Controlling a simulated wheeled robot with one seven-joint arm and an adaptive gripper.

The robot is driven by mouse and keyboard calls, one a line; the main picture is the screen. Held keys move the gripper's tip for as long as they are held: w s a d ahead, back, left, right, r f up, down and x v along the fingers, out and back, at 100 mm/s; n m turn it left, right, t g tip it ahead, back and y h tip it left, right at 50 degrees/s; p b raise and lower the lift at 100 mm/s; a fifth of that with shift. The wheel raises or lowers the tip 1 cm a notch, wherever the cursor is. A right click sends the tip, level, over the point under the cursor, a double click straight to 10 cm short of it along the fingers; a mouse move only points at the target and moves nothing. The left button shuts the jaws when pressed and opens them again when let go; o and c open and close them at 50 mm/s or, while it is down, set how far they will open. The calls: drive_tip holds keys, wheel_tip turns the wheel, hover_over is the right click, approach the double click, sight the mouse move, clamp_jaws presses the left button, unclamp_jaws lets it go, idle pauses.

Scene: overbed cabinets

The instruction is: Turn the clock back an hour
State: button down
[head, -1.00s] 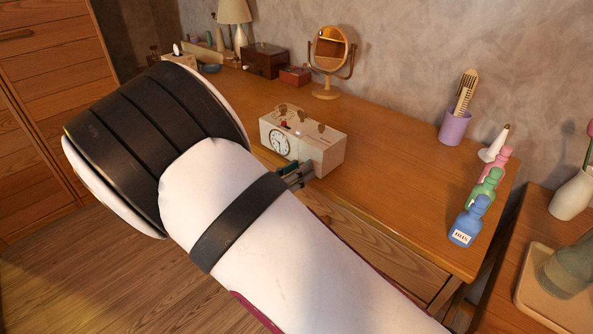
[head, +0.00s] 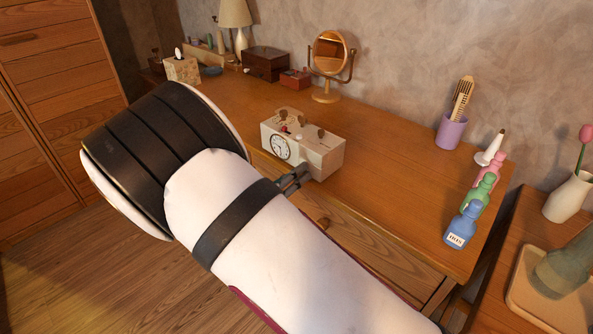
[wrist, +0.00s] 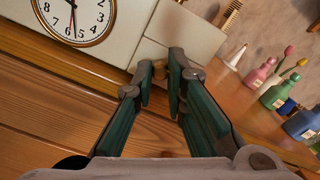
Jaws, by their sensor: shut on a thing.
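The clock (head: 302,143) is a cream box on the wooden desk, with a round white dial (head: 281,148) at the left of its front and brown knobs on top. In the wrist view the dial (wrist: 76,14) is cut off by the top edge; one dark hand points down near the 6. My gripper (head: 302,174) is at the clock's lower front, right of the dial. In the wrist view its green-padded fingers (wrist: 161,76) are close together on a small brown knob (wrist: 159,66) at the clock's front. The fingertips partly hide the knob.
A drawer knob (head: 322,223) lies below the desk edge. A round mirror (head: 329,55) and boxes stand behind the clock. A purple cup (head: 452,130) and several bottles, the nearest blue (head: 463,226), stand at right. The desk between clock and bottles is clear.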

drive_tip(key=shift+n+p, duration=2.7)
drive_tip(key=shift+n, duration=5.9)
drive_tip(key=c, duration=1.6)
unclamp_jaws()
drive_tip(key=shift+v, duration=4)
